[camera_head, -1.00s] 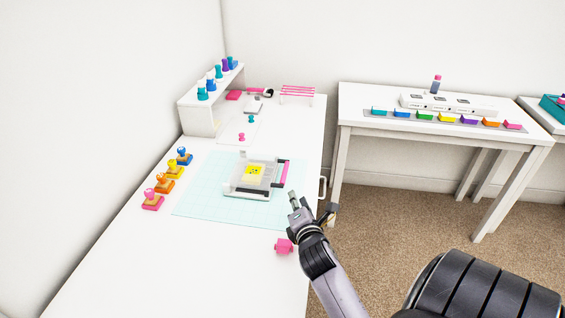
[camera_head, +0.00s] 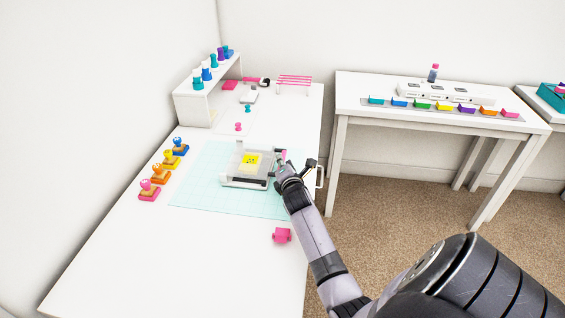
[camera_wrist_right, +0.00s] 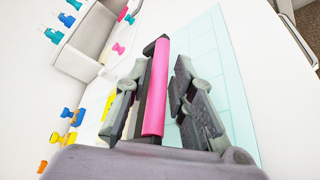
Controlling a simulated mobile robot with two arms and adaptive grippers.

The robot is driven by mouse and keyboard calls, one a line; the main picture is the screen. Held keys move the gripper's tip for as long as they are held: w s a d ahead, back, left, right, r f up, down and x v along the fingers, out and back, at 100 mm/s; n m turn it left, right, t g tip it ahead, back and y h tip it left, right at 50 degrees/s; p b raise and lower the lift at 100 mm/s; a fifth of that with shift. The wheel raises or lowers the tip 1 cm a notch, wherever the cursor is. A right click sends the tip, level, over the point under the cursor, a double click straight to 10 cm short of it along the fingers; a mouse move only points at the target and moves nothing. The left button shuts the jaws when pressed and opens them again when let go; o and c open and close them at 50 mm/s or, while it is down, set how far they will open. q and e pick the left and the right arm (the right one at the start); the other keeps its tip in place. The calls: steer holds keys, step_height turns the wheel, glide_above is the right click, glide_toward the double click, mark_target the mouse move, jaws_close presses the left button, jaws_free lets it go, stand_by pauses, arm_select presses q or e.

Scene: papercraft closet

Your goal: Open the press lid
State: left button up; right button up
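The press (camera_head: 240,182) is a grey-and-white frame on the teal mat. A yellow piece with a small face (camera_head: 251,161) lies in it. Its pink handle bar (camera_head: 284,154) is on the right side, partly hidden by my right gripper (camera_head: 281,163). In the right wrist view the pink handle (camera_wrist_right: 158,85) runs between the two fingers of my right gripper (camera_wrist_right: 159,70). The fingers are apart, with a clear gap between the handle and the right finger. My left gripper is in neither view.
The teal mat (camera_head: 205,190) covers the table's middle. Several stamps (camera_head: 161,173) stand to its left. A white shelf with bottles (camera_head: 193,105) stands at the back left. The table's front is clear.

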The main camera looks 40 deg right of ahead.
steer(key=shift+x, duration=0.95)
steer(key=shift+c, duration=0.6)
jaws_close()
